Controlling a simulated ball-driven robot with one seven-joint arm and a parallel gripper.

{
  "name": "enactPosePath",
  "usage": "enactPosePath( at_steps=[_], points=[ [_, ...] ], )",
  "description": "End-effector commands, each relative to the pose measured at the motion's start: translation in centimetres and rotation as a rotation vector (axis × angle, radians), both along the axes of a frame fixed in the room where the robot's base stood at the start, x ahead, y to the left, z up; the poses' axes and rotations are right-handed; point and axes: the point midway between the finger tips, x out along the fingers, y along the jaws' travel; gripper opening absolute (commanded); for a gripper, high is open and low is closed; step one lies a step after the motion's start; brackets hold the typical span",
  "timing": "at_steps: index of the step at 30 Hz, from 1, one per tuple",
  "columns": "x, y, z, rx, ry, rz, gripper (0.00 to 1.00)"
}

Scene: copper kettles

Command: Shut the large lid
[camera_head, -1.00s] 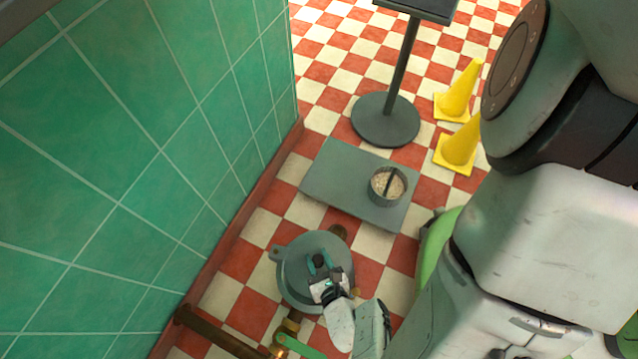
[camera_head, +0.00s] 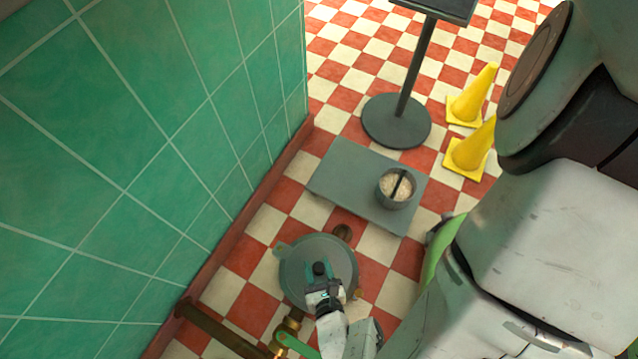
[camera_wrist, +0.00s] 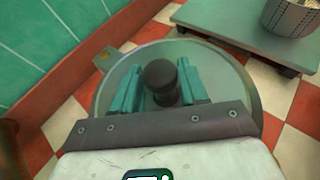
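The large lid (camera_head: 337,252) is a round grey-green disc with a dark knob (camera_head: 319,268) at its middle. It looks to lie flat at the lower middle of the head view, over brass pipework. It also fills the middle of the wrist view (camera_wrist: 235,90). My gripper (camera_head: 321,284) is over the lid, beside the knob. In the wrist view its two teal fingers (camera_wrist: 160,88) are spread, one on each side of the knob, with gaps showing. Whether the lid sits fully down on its rim cannot be told.
A grey low platform (camera_head: 340,180) beyond the lid carries a round perforated pot (camera_head: 396,188). A green tiled wall (camera_head: 130,180) runs close on the left. Brass pipes (camera_head: 225,330) lie below. A stand (camera_head: 397,121) and two yellow cones (camera_head: 472,150) are farther off.

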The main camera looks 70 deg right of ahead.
Motion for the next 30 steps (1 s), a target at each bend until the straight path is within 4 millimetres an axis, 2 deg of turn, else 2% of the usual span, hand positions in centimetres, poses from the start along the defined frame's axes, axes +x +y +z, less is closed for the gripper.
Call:
enactPosePath(
  at_steps=[4, 14, 30],
  points=[
    [0.2, 0.2, 0.0, 0.002, -0.003, 0.003, 0.53],
    [-0.3, 0.5, 0.3, 0.002, -0.001, -0.001, 0.53],
    [-4.4, 7.8, 3.7, 0.004, -0.002, 0.001, 0.53]
  ],
)
